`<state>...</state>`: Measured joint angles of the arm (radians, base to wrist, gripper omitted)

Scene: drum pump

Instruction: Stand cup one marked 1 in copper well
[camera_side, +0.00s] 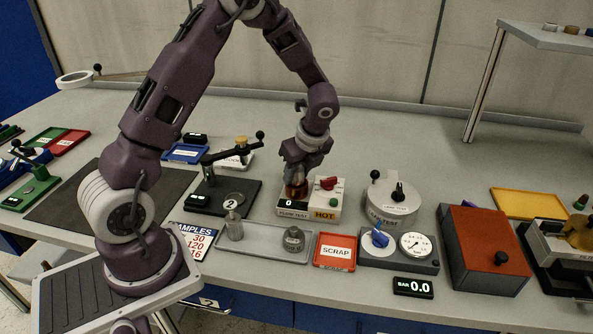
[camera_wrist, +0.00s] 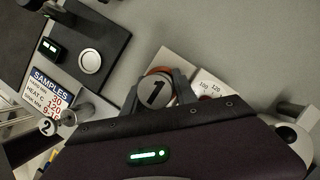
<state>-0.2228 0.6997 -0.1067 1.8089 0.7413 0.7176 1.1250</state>
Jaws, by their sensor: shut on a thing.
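Cup one, with a dark 1 on its round pale lid (camera_wrist: 155,92), shows between the fingers of my gripper (camera_wrist: 158,98) in the wrist view. My gripper (camera_side: 297,177) is shut on it, pointing down over the white block marked HOT. In the side view the cup is mostly hidden by the fingers. The copper well (camera_side: 296,191) shows as a copper-brown ring at the left of the block, directly under the fingertips. I cannot tell whether the cup's base is inside the well or just above it.
The white block (camera_side: 328,208) carries a red knob (camera_side: 328,183) and a 0 display. A cup marked 2 (camera_side: 234,228) and a grey weight-like piece (camera_side: 293,240) stand on a metal tray (camera_side: 262,244). A black stand (camera_side: 222,197) is close on the left, a round white device (camera_side: 391,205) on the right.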

